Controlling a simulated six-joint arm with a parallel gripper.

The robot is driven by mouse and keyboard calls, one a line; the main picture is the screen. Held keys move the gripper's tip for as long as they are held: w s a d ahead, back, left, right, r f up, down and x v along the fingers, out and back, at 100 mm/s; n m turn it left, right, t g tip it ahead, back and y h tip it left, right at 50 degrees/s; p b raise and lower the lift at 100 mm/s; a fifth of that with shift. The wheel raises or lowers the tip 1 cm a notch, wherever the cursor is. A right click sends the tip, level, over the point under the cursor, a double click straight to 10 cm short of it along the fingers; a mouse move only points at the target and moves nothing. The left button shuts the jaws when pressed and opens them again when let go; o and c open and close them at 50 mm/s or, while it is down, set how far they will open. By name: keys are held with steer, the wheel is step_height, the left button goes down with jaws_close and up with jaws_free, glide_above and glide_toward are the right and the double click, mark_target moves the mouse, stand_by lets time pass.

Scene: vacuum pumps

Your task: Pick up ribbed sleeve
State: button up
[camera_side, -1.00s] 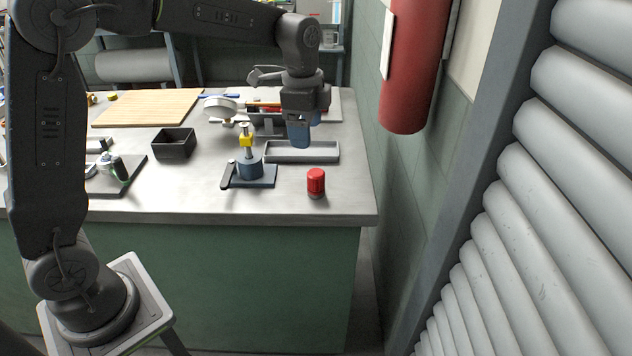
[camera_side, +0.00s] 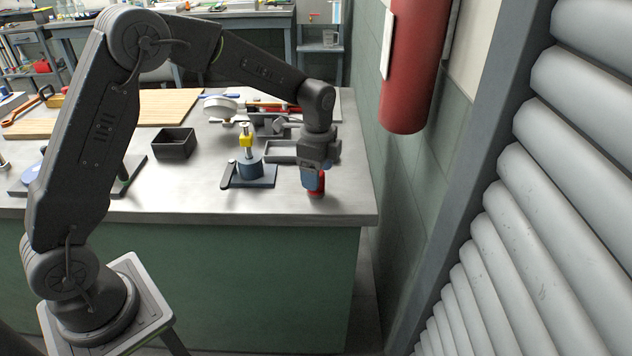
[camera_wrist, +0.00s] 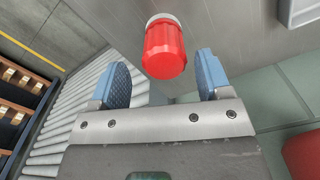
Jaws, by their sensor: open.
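The ribbed sleeve is the red ribbed cylinder (camera_side: 318,187) standing upright near the front right corner of the bench, with a pale band at its foot. In the wrist view the red sleeve (camera_wrist: 164,49) is ahead of the gap between the fingers, its pale end farthest away. My gripper (camera_side: 312,184) is open, pointing down over the sleeve, and its blue fingers partly hide it in the side view. In the wrist view the blue padded fingers (camera_wrist: 163,80) stand apart on either side of the sleeve's near end, with no contact visible.
A blue-grey fixture (camera_side: 250,170) with a yellow-collared post stands left of my gripper. A grey tray (camera_side: 283,152) lies behind it, and a black open box (camera_side: 174,144) is farther left. The bench's front and right edges (camera_side: 345,218) are close to the sleeve.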

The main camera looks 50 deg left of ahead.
steer(key=f, duration=0.4)
steer(key=shift+w+f, duration=0.15)
steer(key=shift+w, duration=0.15)
steer(key=c, duration=1.1)
